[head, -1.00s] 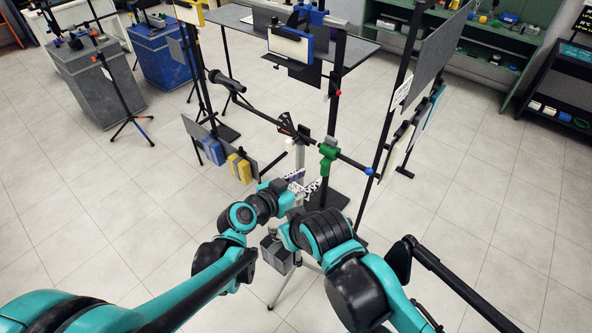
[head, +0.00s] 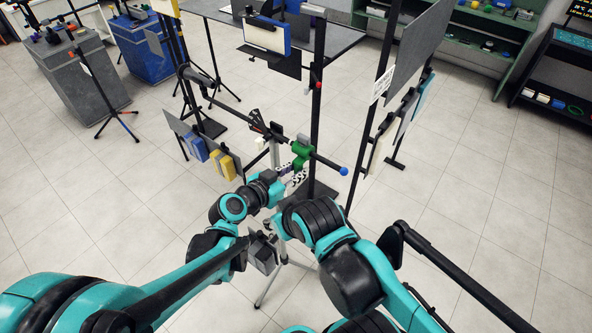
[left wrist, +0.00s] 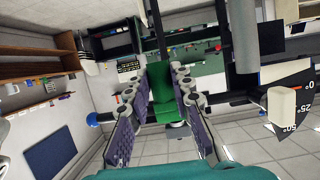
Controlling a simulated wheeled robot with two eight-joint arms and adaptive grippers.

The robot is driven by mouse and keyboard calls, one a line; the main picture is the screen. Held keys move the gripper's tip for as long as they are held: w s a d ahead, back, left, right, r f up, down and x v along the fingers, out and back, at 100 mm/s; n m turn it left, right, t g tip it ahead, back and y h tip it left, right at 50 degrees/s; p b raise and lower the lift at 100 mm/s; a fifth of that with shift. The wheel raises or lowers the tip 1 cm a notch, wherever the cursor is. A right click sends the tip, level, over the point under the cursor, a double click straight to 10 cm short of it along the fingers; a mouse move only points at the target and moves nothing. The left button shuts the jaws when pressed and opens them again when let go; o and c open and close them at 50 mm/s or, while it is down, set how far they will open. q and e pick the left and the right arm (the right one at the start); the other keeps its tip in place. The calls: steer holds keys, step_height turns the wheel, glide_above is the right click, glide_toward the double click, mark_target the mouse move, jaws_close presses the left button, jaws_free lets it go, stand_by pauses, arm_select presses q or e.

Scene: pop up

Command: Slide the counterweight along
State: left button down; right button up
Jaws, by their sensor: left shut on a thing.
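The green counterweight (head: 301,153) sits on a dark, slanted rod (head: 325,162), between its pivot and the blue ball (head: 344,171) at its right end. My left gripper (head: 297,176) is at the counterweight from below in the head view. In the left wrist view my left gripper (left wrist: 157,108) has its two purple-padded fingers on either side of the green counterweight (left wrist: 161,92), shut on it. The fingers' contact is partly hidden in the head view. My right arm (head: 320,225) crosses in front, and its gripper cannot be made out.
A board with blue and yellow blocks (head: 220,163) is at the left. A dark upright post (head: 317,100) rises behind the counterweight, and hanging panels (head: 385,135) stand at the right.

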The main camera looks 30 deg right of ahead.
arm_select(q)
steer(key=shift+a+r, duration=0.1)
steer(key=shift+a, duration=0.1)
arm_select(e)
steer(key=shift+a, duration=0.15)
arm_select(q)
steer(key=shift+s, duration=0.15)
steer(key=shift+s+d, duration=0.25)
steer(key=shift+s, duration=0.35)
steer(key=shift+s+d, duration=0.25)
steer(key=shift+s, duration=0.35)
steer(key=c, duration=1.4)
jaws_free()
steer(key=shift+o, duration=0.7)
steer(key=shift+s+a, duration=0.1)
arm_select(e)
steer(key=shift+s+a, duration=0.1)
steer(key=shift+a, duration=0.05)
